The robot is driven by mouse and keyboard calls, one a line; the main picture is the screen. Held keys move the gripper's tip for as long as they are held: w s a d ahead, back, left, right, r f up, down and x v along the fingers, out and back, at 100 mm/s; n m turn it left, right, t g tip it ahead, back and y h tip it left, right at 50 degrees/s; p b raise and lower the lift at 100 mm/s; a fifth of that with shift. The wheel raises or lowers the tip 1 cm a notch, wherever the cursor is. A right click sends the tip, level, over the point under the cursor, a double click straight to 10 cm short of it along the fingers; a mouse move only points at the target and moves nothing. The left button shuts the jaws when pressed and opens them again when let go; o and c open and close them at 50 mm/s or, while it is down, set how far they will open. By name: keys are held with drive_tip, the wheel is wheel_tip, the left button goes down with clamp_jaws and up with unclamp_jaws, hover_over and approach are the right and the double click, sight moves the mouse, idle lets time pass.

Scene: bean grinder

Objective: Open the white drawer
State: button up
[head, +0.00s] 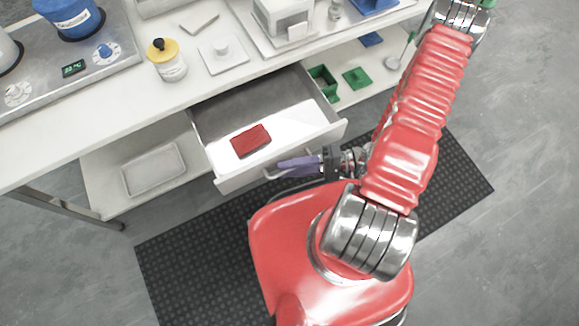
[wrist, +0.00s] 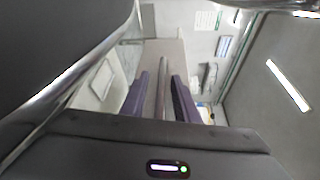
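The white drawer (head: 296,122) stands pulled out from under the counter, with its inside in view. A red block (head: 250,140) lies in it. The drawer's handle (head: 270,176) is a thin bar on its front face. My gripper (head: 292,166), with purple fingers, is at the handle in front of the drawer. In the wrist view, the two fingers (wrist: 160,88) stand apart, one on each side of a grey bar (wrist: 164,88), with a gap showing. Part of the handle is hidden behind the fingers.
The white counter (head: 140,100) above holds a yellow-lidded jar (head: 167,60) and other equipment. A lower shelf holds a white tray (head: 154,170) at left and green containers (head: 322,84) at right. A dark mat (head: 190,255) covers the floor below; grey floor is clear at right.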

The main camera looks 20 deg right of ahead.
drive_tip(key=shift+d, duration=0.1)
idle(0.3)
drive_tip(key=v, duration=1.3)
drive_tip(key=shift+d, duration=0.3)
drive_tip(key=shift+s, duration=0.1)
